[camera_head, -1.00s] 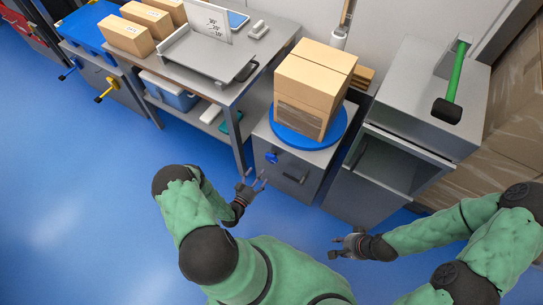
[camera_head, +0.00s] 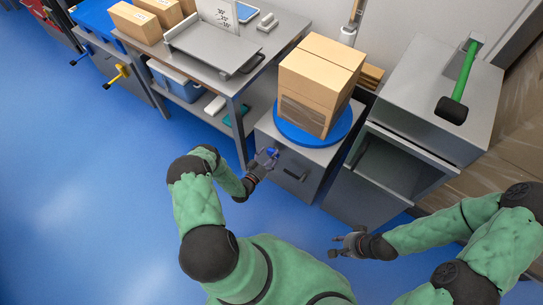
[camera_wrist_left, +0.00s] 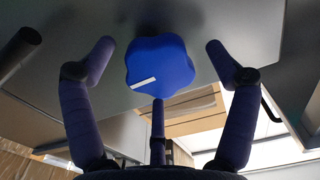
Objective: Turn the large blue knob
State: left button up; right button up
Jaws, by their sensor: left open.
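The large blue knob (camera_head: 273,151) is on the front of a grey cabinet, under a blue turntable disc. In the left wrist view the lobed knob (camera_wrist_left: 165,62) sits between my fingers, with a white line mark on its face pointing to the left. My right gripper (camera_head: 338,246) looks open and empty, over the floor away from the cabinets.
The blue disc (camera_head: 337,138) bears a large cardboard box (camera_head: 312,97). A bar handle (camera_head: 294,174) is beside the knob on the cabinet front. A grey cabinet (camera_head: 372,193) with a hammer (camera_head: 455,95) on top stands right; a workbench (camera_head: 280,38) stands left. Blue floor is clear.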

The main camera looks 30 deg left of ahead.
pick_arm(q)
jog(key=shift+w, duration=0.3)
jog(key=c, duration=1.1)
jog(key=shift+r+n, duration=0.1)
jog(key=shift+n, duration=0.3)
